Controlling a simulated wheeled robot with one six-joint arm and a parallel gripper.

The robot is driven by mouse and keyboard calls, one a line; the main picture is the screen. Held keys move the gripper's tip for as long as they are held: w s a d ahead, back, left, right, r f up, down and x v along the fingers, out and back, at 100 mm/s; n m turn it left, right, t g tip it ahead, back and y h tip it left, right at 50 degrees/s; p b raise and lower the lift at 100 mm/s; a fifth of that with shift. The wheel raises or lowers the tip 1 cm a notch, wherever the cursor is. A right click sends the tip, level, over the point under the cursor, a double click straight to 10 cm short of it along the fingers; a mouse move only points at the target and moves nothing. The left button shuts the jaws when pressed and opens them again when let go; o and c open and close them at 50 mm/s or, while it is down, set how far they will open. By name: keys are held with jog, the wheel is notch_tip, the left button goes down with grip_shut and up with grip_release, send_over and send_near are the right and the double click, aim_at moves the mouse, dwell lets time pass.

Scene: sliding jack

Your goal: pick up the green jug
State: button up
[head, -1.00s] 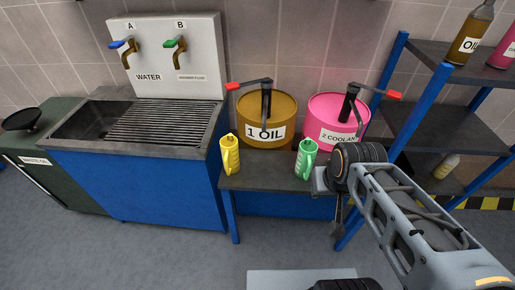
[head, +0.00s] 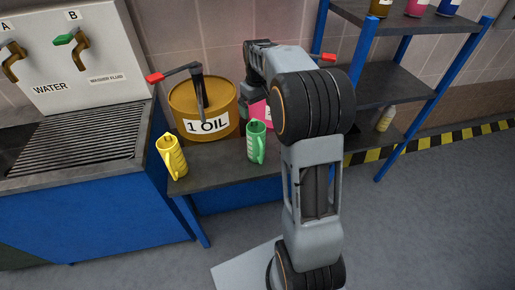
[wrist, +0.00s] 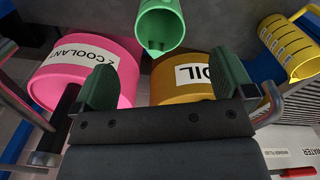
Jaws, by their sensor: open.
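The green jug (head: 256,143) stands upright on the dark bench, in front of the pink coolant drum (head: 259,112). In the wrist view the jug (wrist: 161,25) is at the top middle, its open mouth towards the camera. My gripper (wrist: 165,68) is open there, with its two green fingers spread and nothing between them. The jug lies beyond the fingertips, roughly centred between them and apart from them. In the head view my gripper (head: 248,98) is just behind and above the jug, partly hidden by my arm.
The yellow jug (head: 172,157) stands left of the green one. The brown oil drum (head: 204,108) with its red-handled pump is close behind. A blue-framed shelf (head: 397,88) stands to the right, a sink unit (head: 80,140) to the left. The floor in front is clear.

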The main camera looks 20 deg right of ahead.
aim_at(258, 134)
notch_tip(258, 134, down, 13)
jog(key=shift+d+f, duration=0.1)
dwell(0.6)
jog(key=c, duration=1.2)
jog(key=shift+c, duration=0.2)
jog(key=shift+w, duration=0.1)
